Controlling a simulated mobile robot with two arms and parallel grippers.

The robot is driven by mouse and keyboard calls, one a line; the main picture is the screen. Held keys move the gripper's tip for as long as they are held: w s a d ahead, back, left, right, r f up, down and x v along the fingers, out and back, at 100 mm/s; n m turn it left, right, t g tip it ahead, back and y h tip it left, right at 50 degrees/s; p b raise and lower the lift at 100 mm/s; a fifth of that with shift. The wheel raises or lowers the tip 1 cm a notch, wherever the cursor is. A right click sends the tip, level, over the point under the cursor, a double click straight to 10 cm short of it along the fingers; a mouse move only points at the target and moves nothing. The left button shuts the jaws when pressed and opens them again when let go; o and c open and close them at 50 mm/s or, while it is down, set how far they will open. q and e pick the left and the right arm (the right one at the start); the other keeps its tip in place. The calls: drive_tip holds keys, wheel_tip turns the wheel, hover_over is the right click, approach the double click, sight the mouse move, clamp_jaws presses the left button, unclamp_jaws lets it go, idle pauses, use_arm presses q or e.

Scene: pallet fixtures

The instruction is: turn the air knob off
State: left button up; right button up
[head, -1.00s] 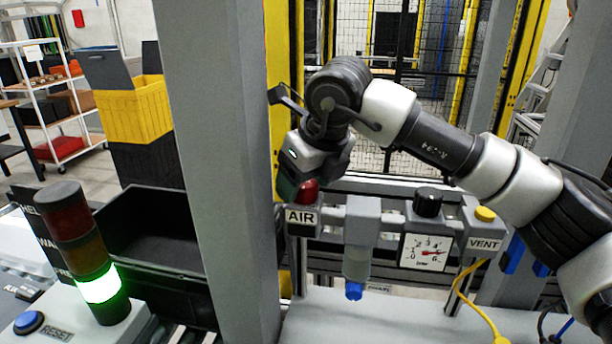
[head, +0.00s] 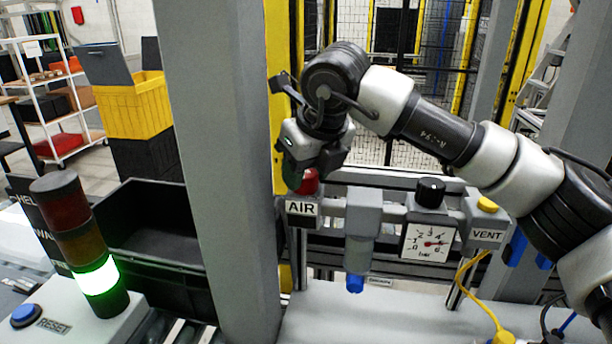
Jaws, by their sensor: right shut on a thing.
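The red air knob (head: 309,181) sits on top of the grey block with the AIR label (head: 300,207), in the middle of the head view. My right gripper (head: 301,182) comes down from above and is shut on the knob. The gripper body hides part of the knob, so its turn position cannot be told. The pressure gauge (head: 428,242) to the right has a red needle pointing to the right side of its dial. My left gripper is not in view.
A black knob (head: 430,192), a yellow VENT button (head: 487,204) and a blue-tipped filter bowl (head: 358,262) share the air unit. A grey post (head: 222,170) stands just left. A signal tower (head: 80,245) glows green beside a blue RESET button (head: 26,316).

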drive_tip(key=m+h+b, duration=0.1)
drive_tip(key=m+b, duration=0.3)
drive_tip(key=shift+f+t, duration=0.15)
drive_tip(key=shift+t, duration=0.25)
drive_tip(key=m+h+b, duration=0.1)
drive_tip(key=m+b, duration=0.1)
drive_tip(key=m, duration=0.1)
drive_tip(key=shift+a+h, duration=0.1)
drive_tip(key=shift+h, duration=0.2)
drive_tip(key=shift+r+m+h+b, duration=0.25)
drive_tip(key=shift+m+h+b, duration=0.25)
drive_tip(key=shift+m, duration=0.6)
drive_tip(key=o, duration=0.9)
drive_tip(key=shift+o, duration=0.2)
